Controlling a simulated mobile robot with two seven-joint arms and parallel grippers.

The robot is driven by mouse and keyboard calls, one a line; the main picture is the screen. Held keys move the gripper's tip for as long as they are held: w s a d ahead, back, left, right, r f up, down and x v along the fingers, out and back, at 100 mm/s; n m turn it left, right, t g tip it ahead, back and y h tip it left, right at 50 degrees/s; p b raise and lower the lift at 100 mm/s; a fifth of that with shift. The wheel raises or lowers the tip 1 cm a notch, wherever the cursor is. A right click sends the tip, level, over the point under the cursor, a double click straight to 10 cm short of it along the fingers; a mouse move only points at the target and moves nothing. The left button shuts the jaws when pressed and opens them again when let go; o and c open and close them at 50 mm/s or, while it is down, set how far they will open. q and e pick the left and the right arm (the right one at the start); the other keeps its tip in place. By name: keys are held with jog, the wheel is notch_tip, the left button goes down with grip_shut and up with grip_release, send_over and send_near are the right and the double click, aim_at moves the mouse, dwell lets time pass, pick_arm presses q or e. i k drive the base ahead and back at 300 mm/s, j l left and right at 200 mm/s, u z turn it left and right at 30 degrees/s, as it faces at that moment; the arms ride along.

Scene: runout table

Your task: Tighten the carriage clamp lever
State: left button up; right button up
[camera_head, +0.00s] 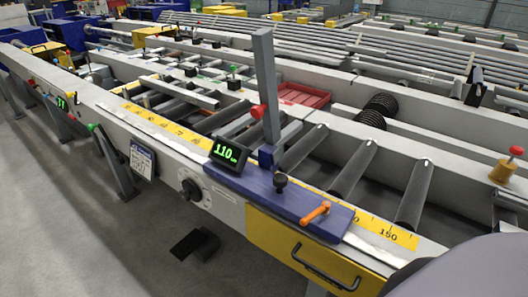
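The carriage (265,192) is a blue-purple plate on the runout table's front rail. It bears a tall grey upright post (266,90) and a tilted black display (230,153) with green digits that look like 110. The orange clamp lever (315,213) is at the carriage's right end, its arm angled across the plate; I cannot tell how tight it is. A black knob (280,181) stands on the plate to the lever's left. Neither of my grippers is in view.
A yellow ruler scale (400,236) runs along the rail, showing 150 right of the carriage. A yellow drawer (300,255) with a black handle is below. Dark rollers (352,168) lie behind. A red-topped yellow post (503,170) stands at right. Grey floor (60,220) is open at left.

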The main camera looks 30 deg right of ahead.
aim_at(323, 210)
jog(key=z, duration=1.35)
